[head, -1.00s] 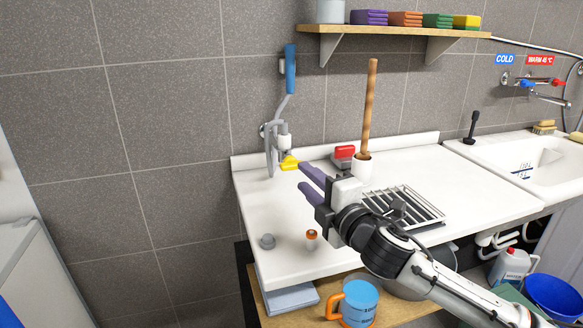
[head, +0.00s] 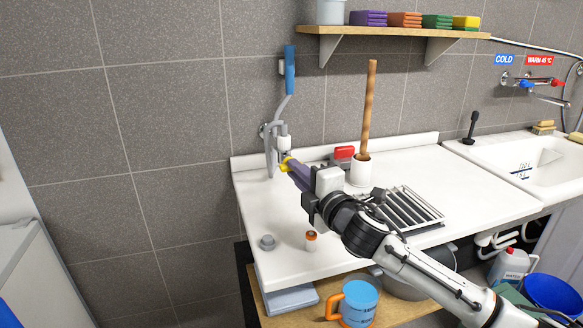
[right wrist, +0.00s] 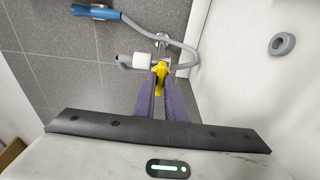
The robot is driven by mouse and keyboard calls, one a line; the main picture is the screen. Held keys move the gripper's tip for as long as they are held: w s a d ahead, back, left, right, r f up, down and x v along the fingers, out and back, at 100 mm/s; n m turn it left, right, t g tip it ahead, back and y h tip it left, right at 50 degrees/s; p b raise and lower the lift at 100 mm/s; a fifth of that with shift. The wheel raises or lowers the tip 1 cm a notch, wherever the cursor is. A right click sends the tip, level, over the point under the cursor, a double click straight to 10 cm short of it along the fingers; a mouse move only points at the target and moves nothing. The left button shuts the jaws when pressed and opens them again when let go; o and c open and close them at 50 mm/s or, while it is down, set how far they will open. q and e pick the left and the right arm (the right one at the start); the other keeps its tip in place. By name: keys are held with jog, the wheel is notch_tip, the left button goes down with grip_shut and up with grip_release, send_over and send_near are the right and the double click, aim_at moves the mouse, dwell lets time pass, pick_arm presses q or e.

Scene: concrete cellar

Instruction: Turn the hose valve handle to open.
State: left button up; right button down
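The hose valve is a white and grey fitting (head: 284,143) on the tiled wall above the counter's left end, with a yellow handle (head: 286,163) at its lower end. A grey hose (head: 283,108) runs up from it to a blue spray grip (head: 290,70). My right gripper (head: 291,167) has its purple fingers at the yellow handle. In the right wrist view, the yellow handle (right wrist: 160,74) sits between the two close-set fingertips, which appear shut on it. Part of the handle is hidden by the fingers. My left gripper is not in view.
A shelf (head: 400,31) runs above.

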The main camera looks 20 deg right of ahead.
jog(key=n+p, duration=0.4)
jog(key=p, duration=0.2)
dwell(0.6)
jog(key=n+g+h+p, duration=0.1)
jog(key=n, duration=0.3)
jog(key=shift+r+n, duration=0.1)
jog(key=shift+n, duration=0.2)
dwell(0.3)
